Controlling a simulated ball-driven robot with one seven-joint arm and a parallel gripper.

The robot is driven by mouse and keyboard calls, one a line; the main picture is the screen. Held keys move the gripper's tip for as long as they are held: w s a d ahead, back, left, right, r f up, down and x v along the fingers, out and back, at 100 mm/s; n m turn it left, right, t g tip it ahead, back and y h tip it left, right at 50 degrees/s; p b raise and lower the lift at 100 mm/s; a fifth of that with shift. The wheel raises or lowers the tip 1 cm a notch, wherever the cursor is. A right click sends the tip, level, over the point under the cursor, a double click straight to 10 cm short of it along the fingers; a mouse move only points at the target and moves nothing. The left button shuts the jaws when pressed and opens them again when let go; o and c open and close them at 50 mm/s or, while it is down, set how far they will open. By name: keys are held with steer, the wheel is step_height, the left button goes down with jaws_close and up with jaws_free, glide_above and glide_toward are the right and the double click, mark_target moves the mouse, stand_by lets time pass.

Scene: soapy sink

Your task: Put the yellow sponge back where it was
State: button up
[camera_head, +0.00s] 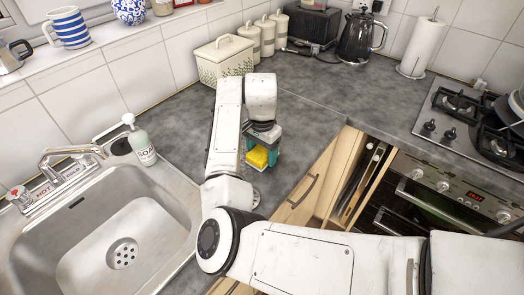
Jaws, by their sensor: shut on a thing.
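The yellow sponge (258,157) is between the teal fingers of my gripper (262,159). My gripper points down over the grey counter, to the right of the sink, near the counter's front edge. My gripper is shut on the sponge. Part of the sponge is hidden by the fingers, and I cannot tell whether it touches the counter. The steel sink (140,235) at the lower left is empty, with a round drain in its floor.
A soap bottle (143,146) stands behind the sink, beside the tap (72,152). A bread bin (224,61), several canisters, a black kettle (360,38) and a paper towel roll (424,45) line the back wall. The middle counter is clear.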

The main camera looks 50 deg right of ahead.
mark_target(262, 151)
steer(key=o, duration=0.9)
steer(key=shift+f, duration=0.1)
steer(key=shift+o, duration=0.2)
step_height(262, 151, up, 12)
steer(key=shift+r, duration=0.2)
